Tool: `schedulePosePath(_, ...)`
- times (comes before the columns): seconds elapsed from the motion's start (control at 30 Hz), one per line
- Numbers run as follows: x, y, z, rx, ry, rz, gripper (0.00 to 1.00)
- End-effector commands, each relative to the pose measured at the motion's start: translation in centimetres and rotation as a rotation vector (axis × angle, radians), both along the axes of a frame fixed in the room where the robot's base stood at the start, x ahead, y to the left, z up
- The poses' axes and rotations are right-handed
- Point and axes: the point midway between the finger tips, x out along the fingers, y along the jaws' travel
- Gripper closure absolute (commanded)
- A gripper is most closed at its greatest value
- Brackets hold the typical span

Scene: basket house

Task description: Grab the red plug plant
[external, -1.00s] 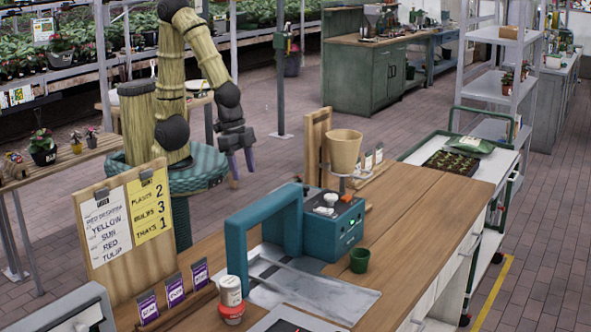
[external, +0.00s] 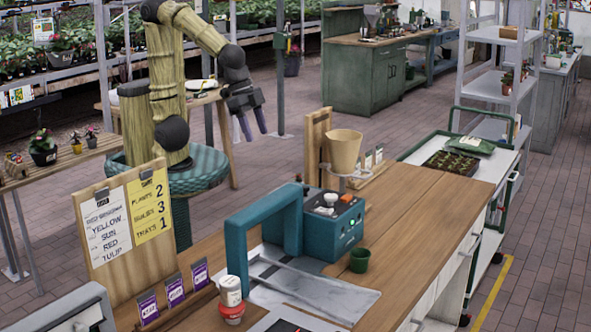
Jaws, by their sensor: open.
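My gripper (external: 251,128) hangs in the air above the floor behind the workbench, fingers pointing down, open and empty. No plant is near its fingers. Small potted plants stand on the wooden side table at the left: one with reddish-pink flowers in a dark pot (external: 43,148), and two smaller ones, a pinkish one (external: 76,141) and a reddish one (external: 91,137). A tray of small green seedlings (external: 452,163) sits on the white cart at the right. I cannot tell which of these is the red plug plant.
The workbench (external: 430,215) holds a teal machine (external: 333,228), a tan pot (external: 345,150) on a stand, a small green pot (external: 360,259) and a order board (external: 128,215). The bench's right part is clear. A white shelf rack (external: 497,90) stands behind the cart.

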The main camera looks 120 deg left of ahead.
Motion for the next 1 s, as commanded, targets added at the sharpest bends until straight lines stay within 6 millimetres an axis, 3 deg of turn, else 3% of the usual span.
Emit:
schedulePosePath(0.37,4.6,9.0,0.4,0.14,-0.229,0.125,0.47)
schedulePosePath(0.6,7.0,19.3,1.9,0.299,-0.476,0.198,0.47)
schedulePosePath(0.8,6.7,27.0,3.5,0.411,-0.671,0.191,0.47)
schedulePosePath(1.0,4.5,32.4,4.3,0.469,-0.828,0.13,0.47)
